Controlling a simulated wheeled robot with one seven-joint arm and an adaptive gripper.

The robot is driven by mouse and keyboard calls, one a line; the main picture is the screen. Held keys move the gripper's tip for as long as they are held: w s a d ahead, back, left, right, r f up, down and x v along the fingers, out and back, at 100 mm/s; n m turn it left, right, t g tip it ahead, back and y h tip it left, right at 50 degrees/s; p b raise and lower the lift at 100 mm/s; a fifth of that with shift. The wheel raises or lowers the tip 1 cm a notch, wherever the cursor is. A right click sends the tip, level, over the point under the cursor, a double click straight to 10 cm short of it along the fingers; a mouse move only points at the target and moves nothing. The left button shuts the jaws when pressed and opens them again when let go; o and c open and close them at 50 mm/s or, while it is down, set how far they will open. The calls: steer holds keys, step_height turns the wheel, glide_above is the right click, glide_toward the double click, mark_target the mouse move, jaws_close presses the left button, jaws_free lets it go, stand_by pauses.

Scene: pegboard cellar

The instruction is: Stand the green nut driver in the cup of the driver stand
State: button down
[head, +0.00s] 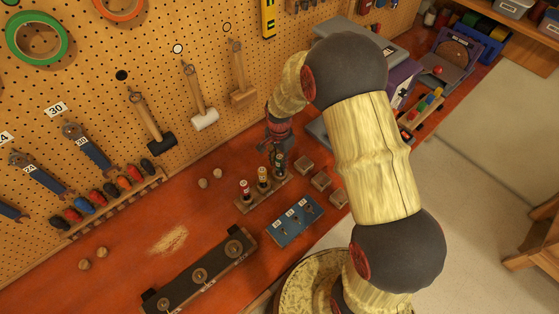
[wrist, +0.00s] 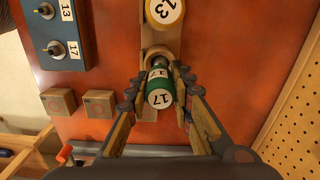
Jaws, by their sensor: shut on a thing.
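The green nut driver (wrist: 159,100), marked 17 on its end, is between the fingertips of my gripper (wrist: 160,84) in the wrist view. My gripper (head: 277,147) is shut on it over the far end of the wooden driver stand (head: 246,206). In the head view the green driver (head: 280,160) looks upright, beside a yellow driver (head: 263,176) and a red driver (head: 244,187) standing in the stand. The yellow one, marked 13, also shows in the wrist view (wrist: 164,10). The gripper hides the green driver's lower end, so I cannot tell how deep it sits.
A blue plate (head: 294,222) with numbered pieces lies in front of the stand. Small wooden blocks (head: 320,181) lie right of the stand. A dark rack (head: 200,275) lies at the front edge. The pegboard (head: 190,45) with hanging tools rises behind. The bench's left middle is mostly clear.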

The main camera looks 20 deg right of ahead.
steer(key=c, duration=1.5)
jaws_free()
steer(key=shift+r+p, duration=2.9)
steer(key=shift+r, duration=2.15)
